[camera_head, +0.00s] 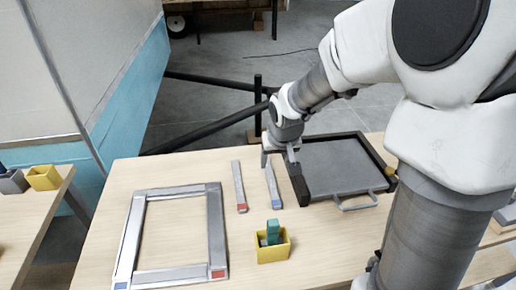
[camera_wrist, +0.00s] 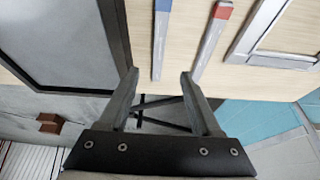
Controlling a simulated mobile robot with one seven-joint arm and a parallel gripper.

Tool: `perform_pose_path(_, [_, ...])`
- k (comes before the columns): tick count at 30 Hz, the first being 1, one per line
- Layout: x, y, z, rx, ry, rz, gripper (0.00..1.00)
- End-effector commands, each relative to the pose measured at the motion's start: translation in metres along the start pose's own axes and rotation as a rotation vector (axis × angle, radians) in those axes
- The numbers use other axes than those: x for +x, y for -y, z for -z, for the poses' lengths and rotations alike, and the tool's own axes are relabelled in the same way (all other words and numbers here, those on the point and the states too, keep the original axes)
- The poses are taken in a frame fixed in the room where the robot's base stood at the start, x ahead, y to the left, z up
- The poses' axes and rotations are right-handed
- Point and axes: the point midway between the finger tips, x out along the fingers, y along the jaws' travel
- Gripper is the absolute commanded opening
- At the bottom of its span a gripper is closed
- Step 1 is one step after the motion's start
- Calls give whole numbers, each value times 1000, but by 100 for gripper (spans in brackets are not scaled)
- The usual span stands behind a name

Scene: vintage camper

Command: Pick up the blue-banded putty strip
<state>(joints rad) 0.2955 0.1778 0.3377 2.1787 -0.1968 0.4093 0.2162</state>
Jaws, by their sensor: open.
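The blue-banded putty strip (camera_head: 273,187) lies on the wooden table, a thin grey bar with a blue band near its front end. In the wrist view the blue-banded strip (camera_wrist: 160,45) points down between my fingertips. My gripper (camera_head: 279,157) is at the strip's far end in the head view, and partly covers it. In the wrist view my gripper (camera_wrist: 158,76) has its two fingers apart, with the strip's end appearing between the tips. I cannot tell the height of the tips above the table.
A red-banded strip (camera_head: 239,188) lies parallel, just left. A dark-rimmed grey tray (camera_head: 345,168) with a handle stands close on the right. A silver frame (camera_head: 140,243) lies at the left. A yellow box (camera_head: 273,252) with teal blocks stands in front. Bare table separates the strips.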

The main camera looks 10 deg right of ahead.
Motion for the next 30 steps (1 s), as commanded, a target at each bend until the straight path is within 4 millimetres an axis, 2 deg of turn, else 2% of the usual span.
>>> perform_pose_path(1, [16,0,-2,1,3,1,65])
perform_pose_path(3, [31,0,-2,0,3,1,65])
perform_pose_path(9, [63,0,-1,0,1,0,65])
perform_pose_path(16, [78,-1,-1,2,1,0,65])
perform_pose_path(24, [117,-2,-1,0,2,0,65])
perform_pose_path(30, [124,-2,0,2,-1,-1,65])
